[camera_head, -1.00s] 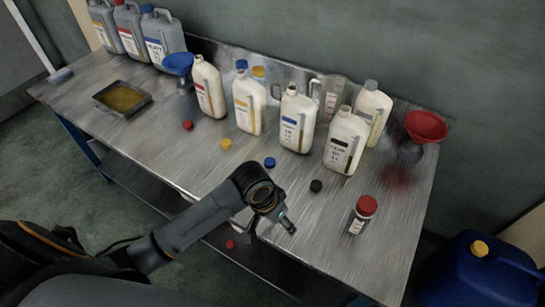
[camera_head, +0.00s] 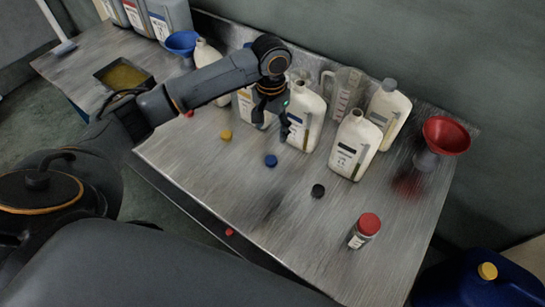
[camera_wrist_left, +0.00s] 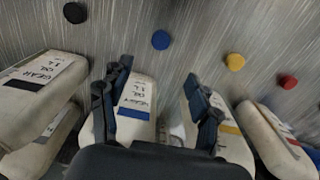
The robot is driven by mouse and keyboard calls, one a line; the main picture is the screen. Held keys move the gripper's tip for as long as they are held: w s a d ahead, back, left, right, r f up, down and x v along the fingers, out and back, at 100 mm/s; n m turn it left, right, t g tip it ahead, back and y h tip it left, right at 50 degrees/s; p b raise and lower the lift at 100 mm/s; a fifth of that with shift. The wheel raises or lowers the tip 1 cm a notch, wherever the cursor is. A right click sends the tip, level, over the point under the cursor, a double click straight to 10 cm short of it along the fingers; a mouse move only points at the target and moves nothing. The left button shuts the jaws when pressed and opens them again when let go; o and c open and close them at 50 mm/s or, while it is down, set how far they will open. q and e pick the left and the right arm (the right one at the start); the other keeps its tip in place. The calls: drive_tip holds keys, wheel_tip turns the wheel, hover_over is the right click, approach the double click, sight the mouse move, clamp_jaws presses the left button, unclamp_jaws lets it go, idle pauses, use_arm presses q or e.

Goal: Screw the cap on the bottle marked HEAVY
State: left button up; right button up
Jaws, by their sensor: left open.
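White bottles stand in a row on the metal table. One has a blue label (camera_head: 305,120), one a black label (camera_head: 354,147), one a yellow label (camera_head: 245,107). Loose caps lie in front: black (camera_head: 317,190), blue (camera_head: 271,160), yellow (camera_head: 225,135) and red (camera_head: 190,114). My left gripper (camera_head: 272,112) is open and empty, pointing down by the yellow- and blue-label bottles, partly hiding them. The left wrist view shows its spread fingers (camera_wrist_left: 157,108) over these bottles. My right gripper is out of view.
A red funnel (camera_head: 446,135) and a red-capped jar (camera_head: 363,232) are at the right. A clear jug (camera_head: 345,90) and another white bottle (camera_head: 388,110) stand behind. A blue funnel (camera_head: 182,43) and oil tray (camera_head: 124,75) are at the left. The table's front middle is clear.

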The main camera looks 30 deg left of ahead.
use_arm(q)
hover_over(271, 159)
wheel_tip(271, 159, down, 9)
drive_tip(key=shift+d+r+p, duration=0.15)
drive_tip(key=shift+p, duration=0.3)
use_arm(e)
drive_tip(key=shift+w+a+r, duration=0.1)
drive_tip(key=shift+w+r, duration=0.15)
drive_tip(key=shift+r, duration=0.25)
use_arm(q)
drive_tip(key=shift+s+f, duration=0.1)
drive_tip(key=shift+f, duration=0.25)
wheel_tip(271, 159, down, 5)
drive_tip(key=shift+r+p, duration=0.2)
drive_tip(key=shift+p, duration=0.5)
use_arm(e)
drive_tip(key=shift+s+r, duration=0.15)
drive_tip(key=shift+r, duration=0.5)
use_arm(q)
drive_tip(key=c, duration=0.8)
